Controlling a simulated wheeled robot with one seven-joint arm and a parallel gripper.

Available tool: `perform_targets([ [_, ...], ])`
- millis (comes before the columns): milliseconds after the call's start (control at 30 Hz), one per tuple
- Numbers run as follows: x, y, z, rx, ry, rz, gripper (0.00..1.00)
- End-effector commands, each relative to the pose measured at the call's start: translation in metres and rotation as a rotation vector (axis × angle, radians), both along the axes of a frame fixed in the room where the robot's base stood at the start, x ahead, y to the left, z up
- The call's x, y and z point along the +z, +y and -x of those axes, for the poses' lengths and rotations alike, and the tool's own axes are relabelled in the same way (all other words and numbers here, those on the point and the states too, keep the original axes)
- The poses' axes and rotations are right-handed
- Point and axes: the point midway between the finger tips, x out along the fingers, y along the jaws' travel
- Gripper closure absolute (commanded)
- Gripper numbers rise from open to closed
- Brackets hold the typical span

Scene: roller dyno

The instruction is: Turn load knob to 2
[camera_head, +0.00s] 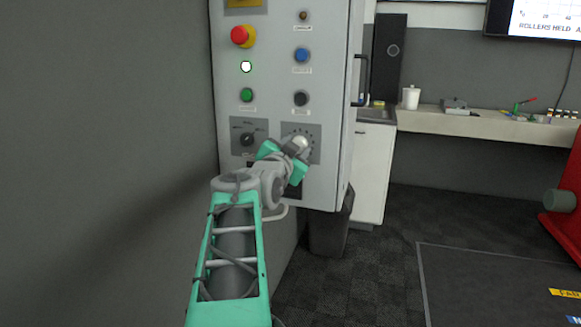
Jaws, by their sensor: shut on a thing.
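The load knob (301,143) is a pale round knob on a grey dial plate (315,131) at the lower right of the light grey control cabinet. Tick marks show along the top of the plate, but the numbers are too small to read. My gripper (298,150) is at this plate, shut on the knob. My gripper and wrist hide the lower left of the plate and part of the knob. The knob's pointer cannot be made out.
A black selector knob (247,139) sits just left of my gripper. Above are green (247,95), black (301,98) and blue (301,55) buttons and a red emergency stop (240,35). A door handle (361,80) sticks out right. A bin (329,230) stands below.

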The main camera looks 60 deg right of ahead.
Motion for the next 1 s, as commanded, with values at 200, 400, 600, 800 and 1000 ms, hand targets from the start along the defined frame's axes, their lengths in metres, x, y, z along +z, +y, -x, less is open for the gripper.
perform_targets([
  [200, -0.0046, 0.0009, -0.0040, 0.011, -0.148, -0.023, 1.00],
  [400, -0.0026, 0.0007, -0.0044, 0.011, -0.232, -0.037, 1.00],
  [600, -0.0004, 0.0008, -0.0044, 0.011, -0.270, -0.044, 1.00],
  [800, 0.0009, 0.0009, -0.0044, 0.011, -0.277, -0.044, 1.00],
  [1000, 0.0013, 0.0009, -0.0045, 0.012, -0.277, -0.044, 1.00],
])
